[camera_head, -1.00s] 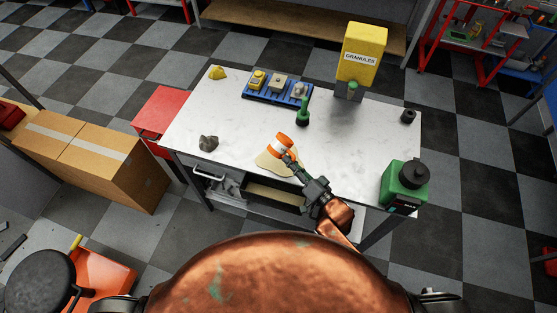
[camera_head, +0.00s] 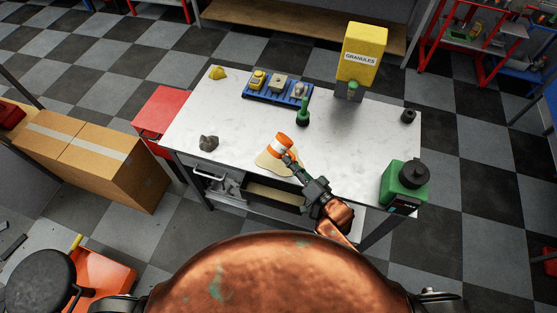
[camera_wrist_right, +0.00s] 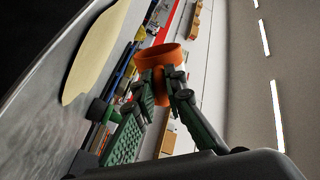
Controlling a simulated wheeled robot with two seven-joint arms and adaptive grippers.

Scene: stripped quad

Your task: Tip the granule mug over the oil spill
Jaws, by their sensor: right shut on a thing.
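The orange and white mug (camera_head: 281,144) is in my right gripper (camera_head: 289,157), above the near edge of the white table. My right gripper is shut on it, and the mug is tilted. The mug also shows orange between the green fingers in the right wrist view (camera_wrist_right: 158,58). The oil spill (camera_head: 268,164) is a tan patch on the table, below and beside the mug; it shows pale yellow in the wrist view (camera_wrist_right: 97,48). The mug's inside is hidden, and I cannot tell whether granules are falling. My left gripper is not in view.
A yellow granules dispenser (camera_head: 362,50) stands at the table's back right. A blue tray (camera_head: 277,88) with several items is at the back, with a green bottle-like object (camera_head: 303,113) near it. A green canister (camera_head: 402,184) stands right, a grey lump (camera_head: 209,142) left.

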